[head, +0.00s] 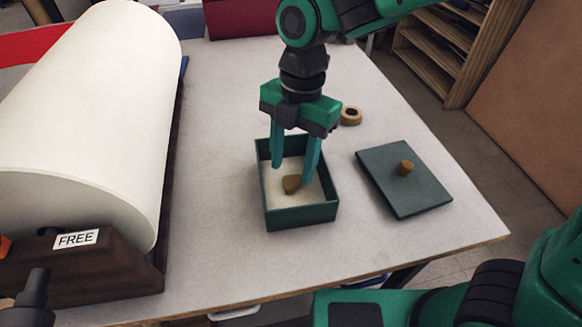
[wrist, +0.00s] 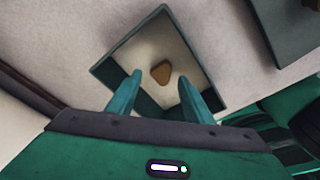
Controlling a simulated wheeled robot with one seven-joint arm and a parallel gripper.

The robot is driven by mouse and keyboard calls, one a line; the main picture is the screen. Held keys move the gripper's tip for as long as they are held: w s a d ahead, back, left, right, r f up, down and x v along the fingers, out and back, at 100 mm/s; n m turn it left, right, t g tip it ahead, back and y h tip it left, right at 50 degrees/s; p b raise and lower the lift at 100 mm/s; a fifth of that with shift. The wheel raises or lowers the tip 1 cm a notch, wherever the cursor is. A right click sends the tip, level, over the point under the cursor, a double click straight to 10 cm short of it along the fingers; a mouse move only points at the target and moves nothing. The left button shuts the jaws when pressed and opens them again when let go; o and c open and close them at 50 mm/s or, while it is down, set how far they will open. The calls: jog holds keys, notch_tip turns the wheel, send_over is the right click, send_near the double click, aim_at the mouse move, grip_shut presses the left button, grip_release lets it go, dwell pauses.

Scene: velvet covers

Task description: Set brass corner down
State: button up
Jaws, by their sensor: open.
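The brass corner (head: 291,184), a small brown-gold triangular piece, lies on the pale floor of an open dark green box (head: 301,217). It also shows in the wrist view (wrist: 161,72), inside the box (wrist: 113,57). My gripper (head: 293,167) points down into the box, its two teal fingers apart. In the wrist view my gripper (wrist: 160,82) has its fingertips on either side of the brass corner, with visible gaps and nothing held between them. Whether the fingertips reach the box floor I cannot tell.
A dark green lid (head: 400,185) with a round knob (head: 406,168) lies right of the box. A brass-coloured ring (head: 351,116) sits behind. A large white roll on a wooden stand labelled FREE (head: 76,239) fills the left. The table front (head: 230,270) is clear.

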aim_at(296, 174)
notch_tip(296, 174, up, 9)
jog(key=w, duration=0.1)
jog(key=shift+d+r, duration=0.15)
jog(key=shift+d, duration=0.25)
jog(key=shift+w+d, duration=0.1)
jog(key=w+d+f+m+t, duration=0.1)
jog(key=d+f+m, duration=0.1)
jog(key=d+m, duration=0.85)
jog(key=w+d+f+m, duration=0.1)
jog(key=d+m, duration=0.6)
jog(key=d, duration=0.6)
jog(key=s+d+f+m, duration=0.2)
jog(key=s+d+m, duration=0.2)
jog(key=d+m, duration=0.2)
jog(key=s+d+f+m, duration=0.1)
jog(key=s+d+m, duration=0.4)
jog(key=m, duration=0.1)
jog(key=s+d+f+m, duration=0.2)
jog(key=s+d+m, duration=0.2)
jog(key=d+m, duration=0.2)
jog(key=shift+s+d+f+t+h, duration=0.25)
jog(key=shift+d+f+t+h, duration=0.05)
jog(key=shift+f+h, duration=0.1)
jog(key=shift+s+d+m, duration=0.15)
jog(key=shift+s+m, duration=0.1)
jog(key=shift+s, duration=0.05)
